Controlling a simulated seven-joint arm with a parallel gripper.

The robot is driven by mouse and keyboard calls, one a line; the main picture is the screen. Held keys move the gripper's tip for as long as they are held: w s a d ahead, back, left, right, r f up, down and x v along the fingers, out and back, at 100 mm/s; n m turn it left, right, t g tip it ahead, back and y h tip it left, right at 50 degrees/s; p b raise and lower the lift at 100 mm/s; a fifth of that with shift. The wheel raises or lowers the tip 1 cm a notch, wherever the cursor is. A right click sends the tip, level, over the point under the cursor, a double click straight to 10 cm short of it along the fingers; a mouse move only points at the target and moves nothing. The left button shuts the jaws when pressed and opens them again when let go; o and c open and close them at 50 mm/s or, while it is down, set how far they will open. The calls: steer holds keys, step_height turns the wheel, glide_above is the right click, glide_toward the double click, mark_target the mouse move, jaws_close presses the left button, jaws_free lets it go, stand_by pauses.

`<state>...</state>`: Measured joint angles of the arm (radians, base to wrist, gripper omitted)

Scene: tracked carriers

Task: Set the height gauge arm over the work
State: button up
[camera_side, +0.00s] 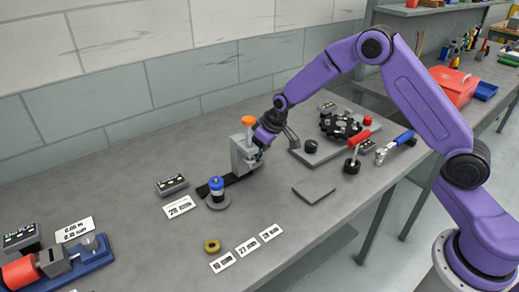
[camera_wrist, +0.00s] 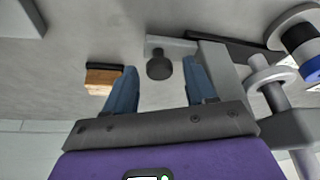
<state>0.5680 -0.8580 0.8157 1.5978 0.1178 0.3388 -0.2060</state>
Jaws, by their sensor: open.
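The height gauge is a grey upright block (camera_side: 241,157) with an orange knob (camera_side: 249,121) on top, beside a dark flat bar (camera_side: 232,181) on the bench. The work appears to be the blue-topped cylinder (camera_side: 217,184) on a round grey base, at the bar's left end; its blue top also shows in the wrist view (camera_wrist: 312,70). My gripper (camera_side: 260,151) is at the right side of the block. In the wrist view its fingers (camera_wrist: 160,72) are open, with a dark round knob (camera_wrist: 159,65) showing between their tips. Contact with the knob cannot be told.
A small display box (camera_side: 172,185) and number card (camera_side: 179,207) lie left of the cylinder. A brass ring (camera_side: 212,246) and several cards (camera_side: 247,246) lie in front. A grey plate (camera_side: 314,190), red-handled tool (camera_side: 357,150) and black gear (camera_side: 341,126) are right.

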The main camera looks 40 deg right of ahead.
jaws_close()
steer(key=a, duration=1.1)
steer(key=shift+a, duration=0.3)
jaws_free()
steer(key=shift+a, duration=0.1)
steer(key=shift+r, duration=0.15)
steer(key=v, duration=1.7)
steer(key=shift+r, duration=0.1)
steer(key=shift+s, duration=0.1)
